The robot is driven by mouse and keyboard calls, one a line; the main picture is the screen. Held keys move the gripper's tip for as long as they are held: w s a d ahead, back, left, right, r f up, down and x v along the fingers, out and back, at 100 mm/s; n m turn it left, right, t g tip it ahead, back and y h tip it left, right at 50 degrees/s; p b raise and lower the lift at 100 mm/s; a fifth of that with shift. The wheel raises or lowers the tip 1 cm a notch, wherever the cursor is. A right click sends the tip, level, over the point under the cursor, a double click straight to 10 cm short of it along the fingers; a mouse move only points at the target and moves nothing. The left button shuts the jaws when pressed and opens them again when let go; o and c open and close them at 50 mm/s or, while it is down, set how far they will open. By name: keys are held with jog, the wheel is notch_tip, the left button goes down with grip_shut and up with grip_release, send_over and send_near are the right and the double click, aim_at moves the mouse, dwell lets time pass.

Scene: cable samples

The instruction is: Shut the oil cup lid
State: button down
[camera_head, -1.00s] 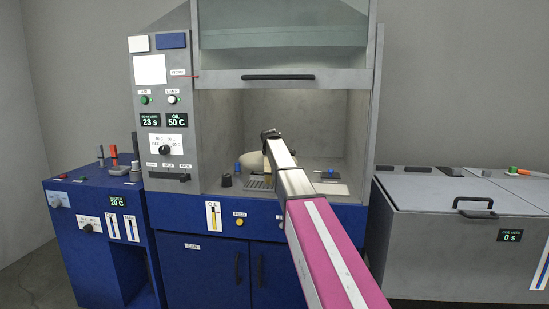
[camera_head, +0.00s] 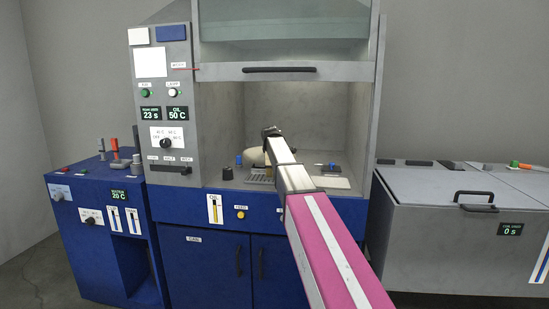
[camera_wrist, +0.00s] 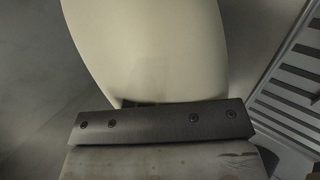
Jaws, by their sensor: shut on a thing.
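My gripper (camera_head: 263,158) is inside the hood, at the end of my pink and silver arm. Its fingertips are hidden in the head view. A beige rounded body (camera_head: 250,157) shows beside my wrist. I cannot tell whether the beige body is part of my gripper. A pale, worn surface (camera_wrist: 160,162) lies below the bar. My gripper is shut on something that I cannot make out. I cannot clearly identify the oil cup or its lid.
A blue-topped item (camera_head: 238,160) and a small dark cylinder (camera_head: 227,173) stand left of my gripper. A slotted rack (camera_head: 260,176) lies below, also in the wrist view (camera_wrist: 290,75). A pale plate (camera_head: 330,182) is right. The glass sash (camera_head: 285,28) is raised; its handle (camera_head: 279,70) hangs above.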

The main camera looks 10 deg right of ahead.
jog(key=c, duration=1.1)
grip_release()
jog(key=shift+r, duration=0.15)
jog(key=shift+r, duration=0.3)
jog(key=s+a+r, duration=0.2)
jog(key=a+r, duration=0.1)
jog(key=s+a+r, duration=0.2)
jog(key=a+r, duration=0.1)
jog(key=s+a+r, duration=0.2)
jog(key=a+r, duration=0.2)
